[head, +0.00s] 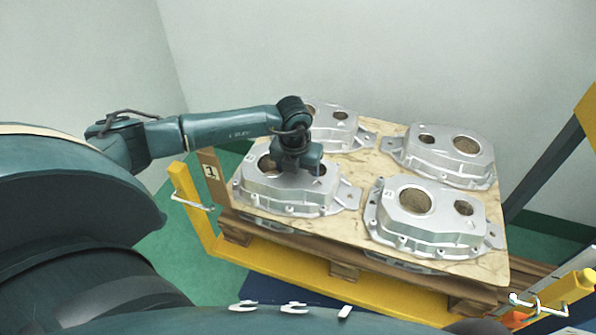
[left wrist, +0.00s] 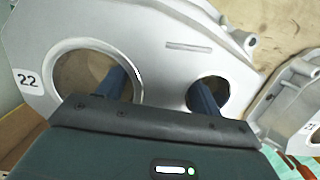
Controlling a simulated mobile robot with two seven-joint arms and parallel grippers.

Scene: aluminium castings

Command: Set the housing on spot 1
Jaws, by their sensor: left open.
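The silver cast housing (head: 287,191) at the front left of the pallet sits on a tan sheet, below my left gripper (head: 297,170). In the left wrist view this housing (left wrist: 165,22) bears a label 22 and has a large and a smaller round bore. The two dark fingers of my left gripper (left wrist: 160,92) are apart, one reaching into each bore. Their tips are hidden, and I cannot tell whether they touch the bore walls. A tag with the number 1 (head: 211,172) is on an upright board at the pallet's left corner. My right gripper is not in view.
Other housings lie at the front right (head: 430,218), back right (head: 442,155) and back left (head: 337,128). The tan sheet (head: 374,170) shows between them. More castings show below its front edge. A yellow frame (head: 290,270) surrounds the pallet's front.

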